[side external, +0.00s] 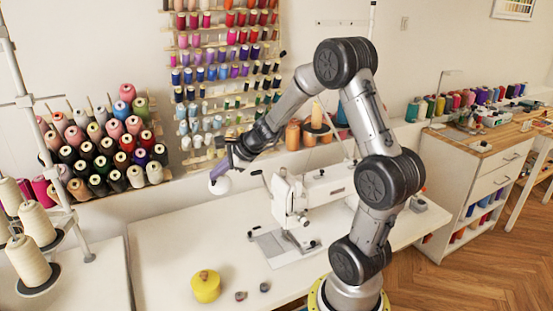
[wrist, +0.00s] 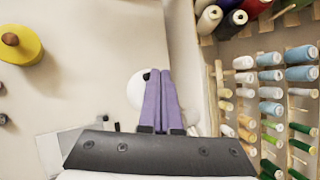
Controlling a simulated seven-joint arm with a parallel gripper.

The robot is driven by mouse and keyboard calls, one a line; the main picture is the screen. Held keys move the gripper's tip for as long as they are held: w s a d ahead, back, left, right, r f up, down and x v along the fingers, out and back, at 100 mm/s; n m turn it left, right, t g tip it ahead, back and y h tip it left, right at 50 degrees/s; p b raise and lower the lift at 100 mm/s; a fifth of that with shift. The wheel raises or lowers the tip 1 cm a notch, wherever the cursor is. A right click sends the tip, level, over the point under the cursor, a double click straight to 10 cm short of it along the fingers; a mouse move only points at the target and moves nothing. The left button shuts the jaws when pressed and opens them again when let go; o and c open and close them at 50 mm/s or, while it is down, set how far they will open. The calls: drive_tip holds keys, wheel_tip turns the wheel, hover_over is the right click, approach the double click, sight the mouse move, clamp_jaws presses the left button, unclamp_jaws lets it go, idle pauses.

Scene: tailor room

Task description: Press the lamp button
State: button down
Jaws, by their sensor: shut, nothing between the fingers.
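A white round object (wrist: 136,90), which looks like the lamp, lies under my gripper (wrist: 160,71) in the wrist view. A small black spot (wrist: 146,76), which may be its button, shows just left of the fingertips. In the side view the white round object (side external: 219,186) sits just below my gripper (side external: 216,175), near the wall side of the white table. My purple fingers are shut together with nothing between them and hide part of the white object. I cannot tell whether the fingertips touch it.
A white sewing machine (side external: 310,196) stands on the table (side external: 165,255) right of my gripper. A yellow round container (side external: 206,287) stands near the table's front, with small items beside it. Thread racks (side external: 226,75) line the wall close behind. The table's left part is clear.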

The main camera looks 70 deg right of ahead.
drive_tip(key=shift+r, duration=0.1)
drive_tip(key=shift+r, duration=3)
drive_tip(key=shift+w+a, duration=0.1)
